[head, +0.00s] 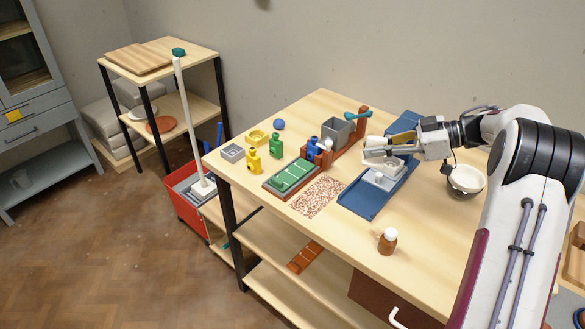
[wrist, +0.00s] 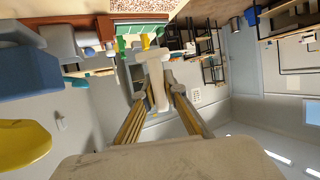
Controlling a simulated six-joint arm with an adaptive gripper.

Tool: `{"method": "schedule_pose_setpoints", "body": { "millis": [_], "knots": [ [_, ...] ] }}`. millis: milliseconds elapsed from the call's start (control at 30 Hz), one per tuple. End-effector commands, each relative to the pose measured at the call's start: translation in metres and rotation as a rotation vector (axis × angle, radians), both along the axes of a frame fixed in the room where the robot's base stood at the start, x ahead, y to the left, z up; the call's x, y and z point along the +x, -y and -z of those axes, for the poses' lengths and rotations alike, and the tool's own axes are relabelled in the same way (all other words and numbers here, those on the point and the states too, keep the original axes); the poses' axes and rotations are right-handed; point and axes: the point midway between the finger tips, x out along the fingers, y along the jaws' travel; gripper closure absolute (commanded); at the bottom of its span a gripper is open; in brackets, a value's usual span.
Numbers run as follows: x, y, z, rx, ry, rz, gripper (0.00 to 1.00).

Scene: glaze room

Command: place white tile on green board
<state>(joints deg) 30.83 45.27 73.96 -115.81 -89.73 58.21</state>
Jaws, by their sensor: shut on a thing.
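My gripper (head: 374,152) is over the blue board (head: 356,204), on the right half of the table. It is shut on a pale thing, which I take to be the white tile (wrist: 157,84); the fingers partly hide it. A pale grey block (head: 379,180) sits on the blue board just below the gripper. The green board (head: 273,187) lies to the left in a brown frame, with light green pieces on it. It also shows at the top of the wrist view (wrist: 140,30). My gripper is well to the right of the green board and apart from it.
A speckled mat (head: 318,197) lies between the two boards. A brown rack with a grey box (head: 337,132) stands behind. Yellow and green pieces (head: 254,160) stand at the left.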

Motion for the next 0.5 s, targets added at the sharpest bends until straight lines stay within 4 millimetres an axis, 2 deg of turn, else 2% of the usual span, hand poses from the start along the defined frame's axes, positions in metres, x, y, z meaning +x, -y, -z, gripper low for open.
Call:
{"method": "schedule_pose_setpoints", "body": {
  "millis": [33,500],
  "knots": [
    [0.005,-0.016,-0.002,-0.001,0.001,-0.008,1.0],
    [0.043,-0.146,-0.016,0.0,0.0,0.014,1.0]
  ]
}}
